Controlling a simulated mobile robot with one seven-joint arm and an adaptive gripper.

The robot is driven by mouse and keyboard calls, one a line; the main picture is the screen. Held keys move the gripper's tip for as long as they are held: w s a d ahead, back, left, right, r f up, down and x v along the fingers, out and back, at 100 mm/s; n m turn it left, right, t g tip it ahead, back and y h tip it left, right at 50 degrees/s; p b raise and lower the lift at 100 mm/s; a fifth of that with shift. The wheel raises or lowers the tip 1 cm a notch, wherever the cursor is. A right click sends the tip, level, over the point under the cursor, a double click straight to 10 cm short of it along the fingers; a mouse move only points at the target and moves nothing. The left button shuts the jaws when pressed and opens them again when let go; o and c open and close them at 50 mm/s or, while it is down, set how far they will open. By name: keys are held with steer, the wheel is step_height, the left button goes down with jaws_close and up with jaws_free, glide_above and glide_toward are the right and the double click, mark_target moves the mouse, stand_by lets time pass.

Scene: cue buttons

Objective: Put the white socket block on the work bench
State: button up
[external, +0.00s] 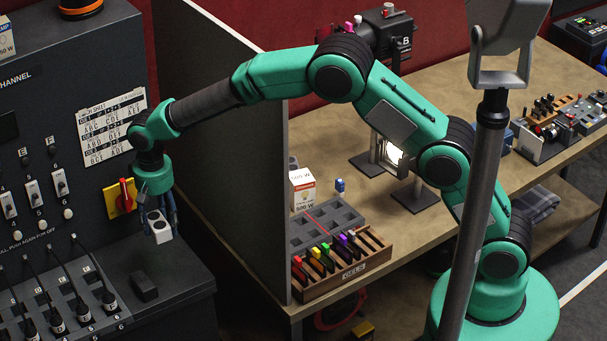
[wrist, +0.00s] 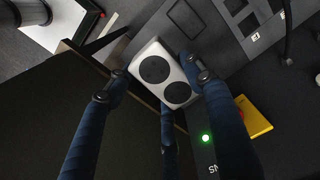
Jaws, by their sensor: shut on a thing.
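The white socket block (external: 161,230) is a small white box with round dark sockets. My gripper (external: 158,212) holds it in the air above the dark ledge of the control panel. In the wrist view the white socket block (wrist: 163,75) shows two dark round sockets, with the dark blue fingers of my gripper (wrist: 158,88) closed around it. The work bench (external: 430,110) is the tan-topped table to the right, beyond a grey upright partition (external: 225,130).
The partition stands between the panel and the bench. A gel rack (external: 345,270), a lamp box (external: 303,190) and a lit lamp fixture (external: 392,155) occupy the near bench. A black block (external: 144,287) lies on the ledge. A red switch on a yellow plate (external: 119,199) is close to my gripper.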

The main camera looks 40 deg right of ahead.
steer(key=shift+r, duration=0.1)
